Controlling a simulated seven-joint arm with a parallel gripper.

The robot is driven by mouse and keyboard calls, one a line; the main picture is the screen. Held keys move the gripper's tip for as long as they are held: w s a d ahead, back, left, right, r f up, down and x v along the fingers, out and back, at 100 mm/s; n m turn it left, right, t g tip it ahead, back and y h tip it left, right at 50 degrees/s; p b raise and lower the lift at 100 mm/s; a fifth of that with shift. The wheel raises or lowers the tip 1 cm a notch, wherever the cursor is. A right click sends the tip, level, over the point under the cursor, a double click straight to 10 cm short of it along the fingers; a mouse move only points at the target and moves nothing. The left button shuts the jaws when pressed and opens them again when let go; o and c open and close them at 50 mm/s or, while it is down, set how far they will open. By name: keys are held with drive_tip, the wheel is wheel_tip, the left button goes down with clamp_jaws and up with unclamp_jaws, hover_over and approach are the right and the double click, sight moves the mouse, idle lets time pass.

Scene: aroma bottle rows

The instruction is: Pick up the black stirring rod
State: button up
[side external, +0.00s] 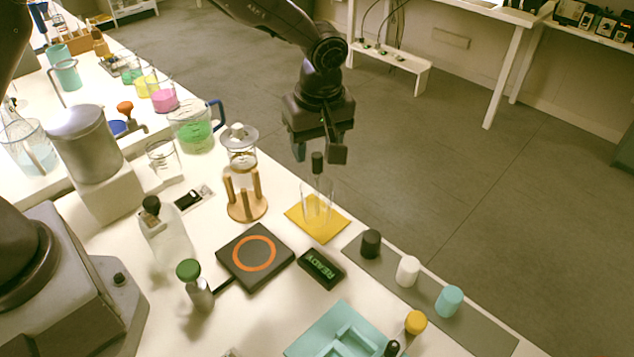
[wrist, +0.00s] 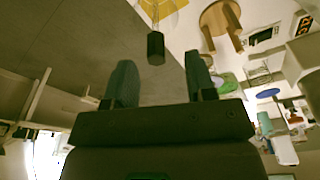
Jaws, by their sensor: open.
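The black stirring rod (side external: 317,163) stands upright in a clear glass vessel (side external: 318,205) on a yellow mat (side external: 298,222). Its black top sticks up above the glass rim; its lower part is hard to make out. In the wrist view the rod's black end (wrist: 156,47) shows just beyond the fingertips, roughly between them sideways. My gripper (side external: 319,150) is open and empty, just above the rod's top in the side view. Its two fingers also show in the wrist view (wrist: 160,70), apart from the rod as far as I can tell.
A wooden stand (side external: 246,205) holding a lidded glass jar (side external: 239,147) is left of the mat. A black pad with an orange ring (side external: 254,255) and a small display (side external: 321,268) are in front. A grey strip (side external: 455,318) with several capped pieces lies right. The table edge is close behind.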

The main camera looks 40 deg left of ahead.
sight(318, 155)
drive_tip(key=f, duration=0.4)
drive_tip(key=shift+w+a+f, duration=0.2)
drive_tip(key=shift+w+f, duration=0.1)
drive_tip(key=shift+f, duration=0.05)
drive_tip(key=c, duration=0.9)
drive_tip(key=shift+r, duration=0.1)
wheel_tip(318, 155, up, 10)
drive_tip(key=shift+f, duration=0.1)
